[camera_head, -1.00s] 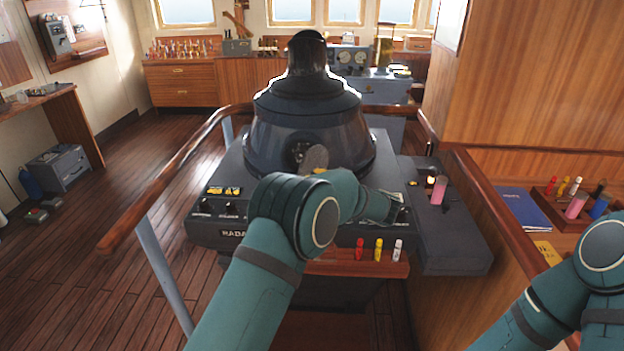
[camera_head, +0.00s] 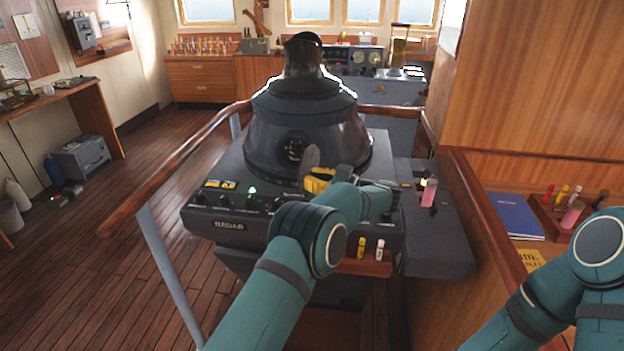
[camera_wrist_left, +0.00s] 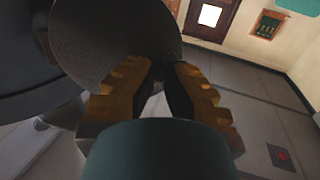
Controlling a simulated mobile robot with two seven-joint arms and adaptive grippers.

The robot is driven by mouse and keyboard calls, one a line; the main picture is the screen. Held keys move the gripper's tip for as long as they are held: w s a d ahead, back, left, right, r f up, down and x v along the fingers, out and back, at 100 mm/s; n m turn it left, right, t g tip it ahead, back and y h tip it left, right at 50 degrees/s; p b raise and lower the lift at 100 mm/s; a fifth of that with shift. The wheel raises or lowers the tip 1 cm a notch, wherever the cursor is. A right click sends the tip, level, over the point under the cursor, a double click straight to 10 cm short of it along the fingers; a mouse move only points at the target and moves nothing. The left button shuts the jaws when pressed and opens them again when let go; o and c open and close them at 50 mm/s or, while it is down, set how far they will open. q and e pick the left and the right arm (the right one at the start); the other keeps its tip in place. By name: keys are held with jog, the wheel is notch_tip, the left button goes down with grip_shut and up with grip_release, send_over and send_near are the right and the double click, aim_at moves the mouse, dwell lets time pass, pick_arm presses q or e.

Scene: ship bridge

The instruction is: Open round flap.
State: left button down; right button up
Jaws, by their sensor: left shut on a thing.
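The radar's dark dome (camera_head: 350,138) has a round opening (camera_head: 294,148) low on its front, and its inside parts show. The round flap (camera_head: 312,156) stands out from the dome at the right of this opening, seen at a steep angle. In the left wrist view the flap is a large dark disc (camera_wrist_left: 115,40). My left gripper (camera_head: 318,178), with yellow fingers, is shut on the flap's lower edge. Its fingertips also show at the disc's rim in the wrist view (camera_wrist_left: 161,72). My right arm is at the lower right, its gripper out of view.
The radar console (camera_head: 228,217) has knobs and a lit green lamp (camera_head: 252,190). A small shelf (camera_head: 362,267) with markers sits below my left forearm. A wooden handrail (camera_head: 165,176) curves around the radar. Open floor lies to the left.

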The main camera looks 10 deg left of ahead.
pick_arm(q)
jog(key=shift+w+d+r+n, duration=0.1)
jog(key=shift+d+r+n, duration=0.05)
jog(key=shift+r+n, duration=0.15)
jog(key=shift+g, duration=0.3)
jog(key=c, duration=1.1)
grip_release()
jog(key=shift+c, duration=0.2)
jog(key=shift+o, duration=1.3)
jog(key=shift+f, duration=0.15)
jog(key=s+d, duration=0.2)
jog(key=d, duration=1)
jog(key=shift+s, duration=0.1)
